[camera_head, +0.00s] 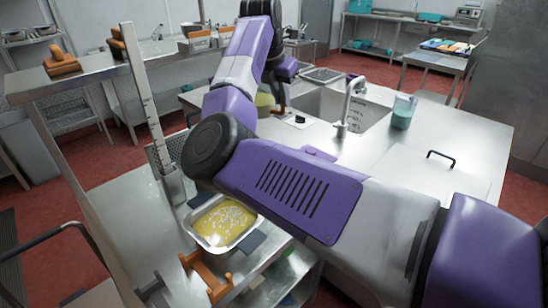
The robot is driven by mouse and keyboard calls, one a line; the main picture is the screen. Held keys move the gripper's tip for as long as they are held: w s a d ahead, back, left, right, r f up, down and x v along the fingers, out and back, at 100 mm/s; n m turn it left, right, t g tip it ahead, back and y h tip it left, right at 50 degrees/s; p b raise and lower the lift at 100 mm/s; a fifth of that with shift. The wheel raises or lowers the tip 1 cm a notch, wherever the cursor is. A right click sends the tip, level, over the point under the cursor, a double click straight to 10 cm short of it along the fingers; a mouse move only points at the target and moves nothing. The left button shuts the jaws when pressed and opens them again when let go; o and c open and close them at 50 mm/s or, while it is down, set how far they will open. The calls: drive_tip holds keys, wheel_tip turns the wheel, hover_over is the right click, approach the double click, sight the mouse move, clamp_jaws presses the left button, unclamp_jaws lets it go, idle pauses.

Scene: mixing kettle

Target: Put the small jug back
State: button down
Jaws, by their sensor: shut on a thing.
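My gripper (279,100) is beyond the bend of my purple and white arm, low over the far part of the steel counter. Only its dark end shows. A yellowish vessel (263,101) sits right against its fingers, mostly hidden by my arm. I take it for the small jug, and my gripper is shut on it. I cannot tell whether its base touches the counter. A clear jug with teal liquid (403,112) stands upright on the counter, right of the sink tap, apart from my gripper.
A sink (325,106) with a tall tap (349,103) lies right of my gripper. A steel pan of yellow food (224,222) sits below my arm, near an orange bracket (207,277). An upright metal post (147,100) stands left. The counter's right part is mostly clear.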

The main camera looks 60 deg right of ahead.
wheel_tip(320, 180, down, 19)
drive_tip(key=shift+f+p, duration=0.2)
drive_tip(key=shift+p, duration=0.8)
drive_tip(key=c, duration=1.4)
unclamp_jaws()
drive_tip(key=shift+f, duration=0.15)
drive_tip(key=shift+c, duration=0.2)
drive_tip(key=b+v, duration=0.1)
drive_tip(key=v, duration=1.1)
